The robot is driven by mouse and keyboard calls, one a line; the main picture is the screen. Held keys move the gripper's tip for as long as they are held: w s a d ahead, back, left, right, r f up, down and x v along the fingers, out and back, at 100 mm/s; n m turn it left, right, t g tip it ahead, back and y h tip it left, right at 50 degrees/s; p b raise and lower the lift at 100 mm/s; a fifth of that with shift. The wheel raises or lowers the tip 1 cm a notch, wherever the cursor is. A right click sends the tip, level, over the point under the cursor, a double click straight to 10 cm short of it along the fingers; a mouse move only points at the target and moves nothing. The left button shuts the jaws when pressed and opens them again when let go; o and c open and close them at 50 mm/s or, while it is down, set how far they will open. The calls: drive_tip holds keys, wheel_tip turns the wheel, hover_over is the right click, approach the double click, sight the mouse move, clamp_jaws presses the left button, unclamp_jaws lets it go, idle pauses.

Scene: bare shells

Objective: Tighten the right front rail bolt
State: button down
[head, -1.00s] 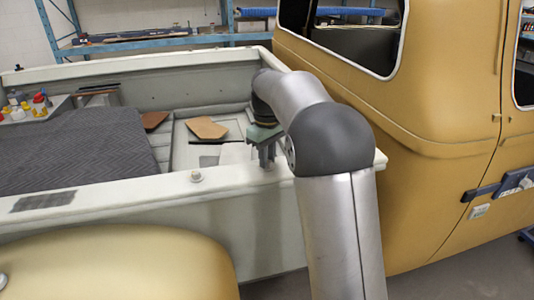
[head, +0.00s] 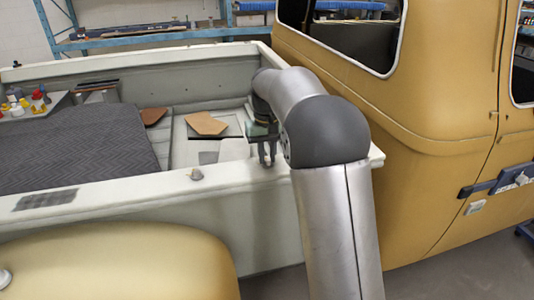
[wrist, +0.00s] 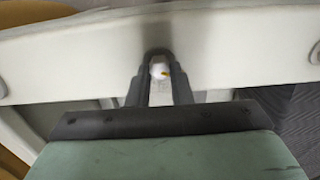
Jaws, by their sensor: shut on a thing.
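The bolt there is hidden by the fingers. Another bolt (head: 196,174) stands on the same rail further left, apart from my gripper.
The yellow cab (head: 430,120) stands close on the right of my arm. Inside the bed lie a dark quilted blanket (head: 75,150), brown pieces (head: 206,123) and a tray (head: 50,108) with small bottles. Blue shelving (head: 140,40) is behind.

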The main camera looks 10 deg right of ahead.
sight(267, 158)
idle(0.3)
drive_tip(key=c, duration=1.3)
unclamp_jaws()
wheel_tip(267, 158, up, 18)
drive_tip(key=shift+f, duration=0.25)
drive_tip(key=s+f, duration=0.7)
drive_tip(key=s, duration=0.4)
drive_tip(key=s+f, duration=0.8)
drive_tip(key=s, duration=0.4)
drive_tip(key=s+f+t, duration=0.1)
drive_tip(key=s+f, duration=0.7)
drive_tip(key=s, duration=0.3)
drive_tip(key=shift+s+m+b, duration=0.25)
drive_tip(key=shift+m+b, duration=0.05)
drive_tip(key=shift+b, duration=0.1)
